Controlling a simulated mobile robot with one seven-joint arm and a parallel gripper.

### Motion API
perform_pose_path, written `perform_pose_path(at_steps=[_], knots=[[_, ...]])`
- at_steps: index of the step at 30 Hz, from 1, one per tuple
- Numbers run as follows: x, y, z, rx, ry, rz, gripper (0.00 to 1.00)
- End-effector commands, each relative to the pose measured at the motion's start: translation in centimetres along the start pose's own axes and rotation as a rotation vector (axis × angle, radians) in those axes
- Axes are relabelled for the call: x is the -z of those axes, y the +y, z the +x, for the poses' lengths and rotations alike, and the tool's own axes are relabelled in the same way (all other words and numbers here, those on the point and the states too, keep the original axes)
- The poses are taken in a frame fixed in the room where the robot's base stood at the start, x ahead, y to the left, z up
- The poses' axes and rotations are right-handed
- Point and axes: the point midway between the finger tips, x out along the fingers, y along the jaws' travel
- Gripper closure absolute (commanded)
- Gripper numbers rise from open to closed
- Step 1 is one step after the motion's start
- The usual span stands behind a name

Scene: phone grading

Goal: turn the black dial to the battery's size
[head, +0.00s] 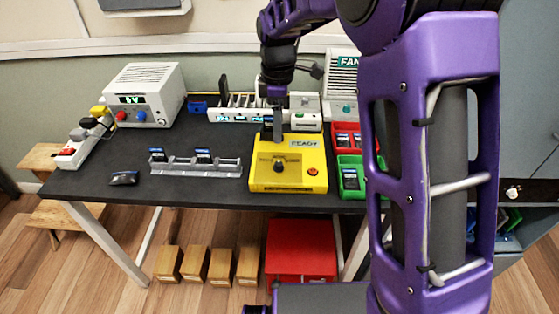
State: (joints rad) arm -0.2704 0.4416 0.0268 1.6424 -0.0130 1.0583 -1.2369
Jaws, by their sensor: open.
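A yellow tester box (262,181) stands at the right-centre of the dark table in the head view. Its small display reads READY. The black dial (278,165) sits on its face; its pointer and markings are too small to read. My gripper (273,136) points down over the back part of the tester, behind and above the dial, and is open. Its fingers appear apart from the dial. Batteries with blue labels stand in a grey rack (190,170) on the left; their size marks are not readable. No battery can be made out in the tester.
A red bin (357,129) and a green bin (372,188) with dark labelled items stand right of the tester, partly behind my arm. A white supply box (150,82), a power strip (84,140) and a dark pouch-like item (124,178) are left. The front left tabletop is mostly clear.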

Motion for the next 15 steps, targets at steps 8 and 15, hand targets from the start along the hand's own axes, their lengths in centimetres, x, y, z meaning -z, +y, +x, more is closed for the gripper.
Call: perform_pose_path(at_steps=[8,15], knots=[[0.0,-0.1,6.5,0.003,-0.002,0.0,0.34],[0.0,0.0,10.4,0.002,-0.001,0.001,0.34]])
